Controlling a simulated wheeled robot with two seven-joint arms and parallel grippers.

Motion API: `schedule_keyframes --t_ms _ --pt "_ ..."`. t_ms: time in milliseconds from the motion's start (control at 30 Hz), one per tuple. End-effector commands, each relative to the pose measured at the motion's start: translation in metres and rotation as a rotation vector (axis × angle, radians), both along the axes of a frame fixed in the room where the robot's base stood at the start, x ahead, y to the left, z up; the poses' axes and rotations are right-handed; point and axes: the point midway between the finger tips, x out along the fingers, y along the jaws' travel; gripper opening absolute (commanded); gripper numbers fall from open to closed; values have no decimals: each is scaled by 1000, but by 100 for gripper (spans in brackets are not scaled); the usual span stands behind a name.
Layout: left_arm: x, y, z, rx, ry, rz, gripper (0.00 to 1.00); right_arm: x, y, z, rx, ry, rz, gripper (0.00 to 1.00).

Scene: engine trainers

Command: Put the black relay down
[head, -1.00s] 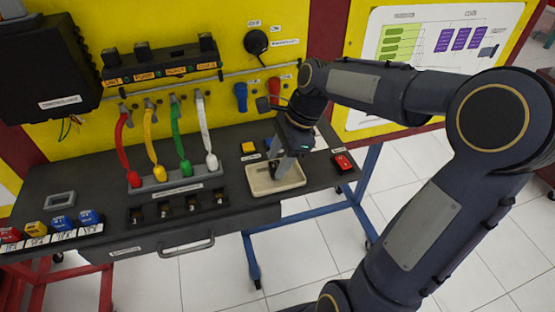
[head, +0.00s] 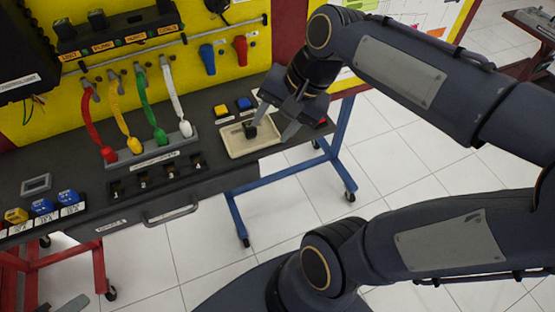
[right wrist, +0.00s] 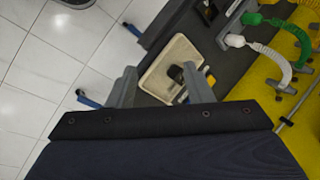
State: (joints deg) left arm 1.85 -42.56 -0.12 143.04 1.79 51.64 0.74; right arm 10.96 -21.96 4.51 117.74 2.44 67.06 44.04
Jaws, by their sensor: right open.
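The black relay (head: 250,131) stands in the cream tray (head: 236,153) on the right end of the dark bench. My right gripper (head: 277,122) is open above the tray's right side, with one finger close to the relay in the picture. In the right wrist view the open fingers (right wrist: 160,88) show with nothing held between them. The relay (right wrist: 176,73) is seen there inside the tray (right wrist: 160,62), near the right finger and apart from it. My left gripper is not in view.
A yellow block (head: 222,111) and a blue block (head: 244,103) sit behind the tray. A red block (head: 322,123) is partly hidden behind my right gripper. Coloured plugs with cables stand in a grey strip (head: 155,156) left of the tray.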

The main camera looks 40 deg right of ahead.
Motion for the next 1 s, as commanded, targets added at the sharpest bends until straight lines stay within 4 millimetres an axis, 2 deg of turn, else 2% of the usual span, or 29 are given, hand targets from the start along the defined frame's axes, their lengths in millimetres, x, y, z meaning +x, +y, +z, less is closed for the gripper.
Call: schedule_keyframes --t_ms 33,100,200,300,600,800,1000 --pt "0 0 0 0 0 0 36 -19 10 -11 -51 -91 136 46" --pt "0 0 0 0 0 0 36 -38 20 -27 -124 -205 312 46" --pt "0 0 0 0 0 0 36 -57 32 -47 -210 -328 507 46" --pt "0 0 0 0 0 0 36 -67 39 -59 -265 -403 622 46" --pt "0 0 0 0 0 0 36 -70 42 -65 -289 -431 673 46" --pt "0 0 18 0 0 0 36 -70 42 -47 -289 -429 671 46" --pt "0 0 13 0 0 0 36 -70 42 -51 -288 -429 671 46"
